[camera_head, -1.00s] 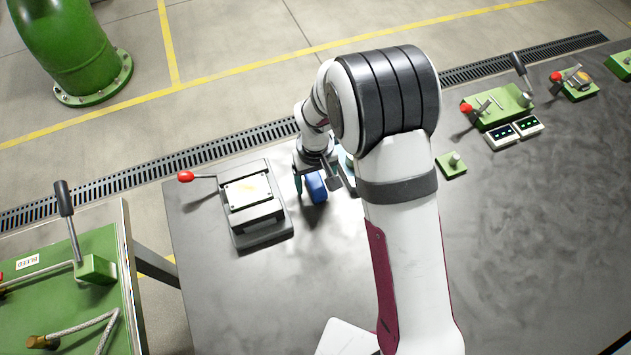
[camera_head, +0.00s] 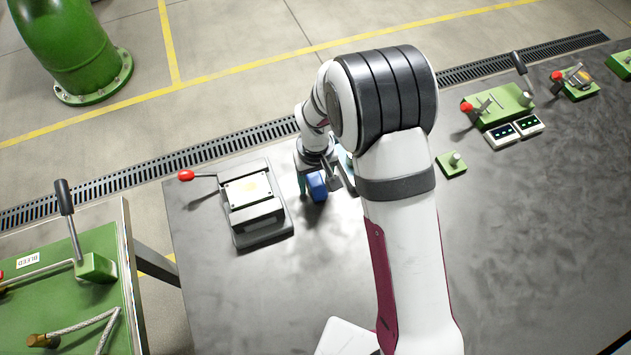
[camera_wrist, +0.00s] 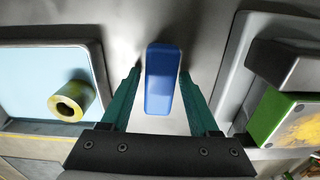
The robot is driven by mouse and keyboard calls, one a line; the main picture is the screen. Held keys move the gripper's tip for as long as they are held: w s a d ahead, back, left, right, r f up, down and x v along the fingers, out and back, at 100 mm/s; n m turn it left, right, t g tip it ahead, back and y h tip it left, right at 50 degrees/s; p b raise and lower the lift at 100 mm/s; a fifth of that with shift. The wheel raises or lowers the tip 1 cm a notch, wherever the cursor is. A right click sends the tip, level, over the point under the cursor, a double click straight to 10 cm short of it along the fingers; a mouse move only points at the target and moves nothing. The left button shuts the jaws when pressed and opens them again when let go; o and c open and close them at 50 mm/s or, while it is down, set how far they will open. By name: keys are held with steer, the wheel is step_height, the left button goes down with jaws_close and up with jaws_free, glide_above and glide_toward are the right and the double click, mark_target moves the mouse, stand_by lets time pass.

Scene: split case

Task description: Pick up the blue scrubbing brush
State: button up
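The blue brush (camera_head: 317,186) lies on the dark metal table just under my gripper, to the right of the lever device. In the wrist view the blue brush (camera_wrist: 160,80) is a long, rounded block between my gripper's two teal fingers. My gripper (camera_wrist: 160,85) is open, with one finger on each side of the brush and a visible gap on both sides. In the head view my gripper (camera_head: 316,180) is small and partly hidden by my wrist. I see no bristles from these angles.
A grey lever device (camera_head: 262,235) with a red knob stands left of the brush. On the other side, a light-blue panel (camera_wrist: 35,80) carries a yellow-green roll (camera_wrist: 71,101). A small green block (camera_head: 452,165) stands farther right. The table's right front is clear.

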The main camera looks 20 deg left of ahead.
jaws_close()
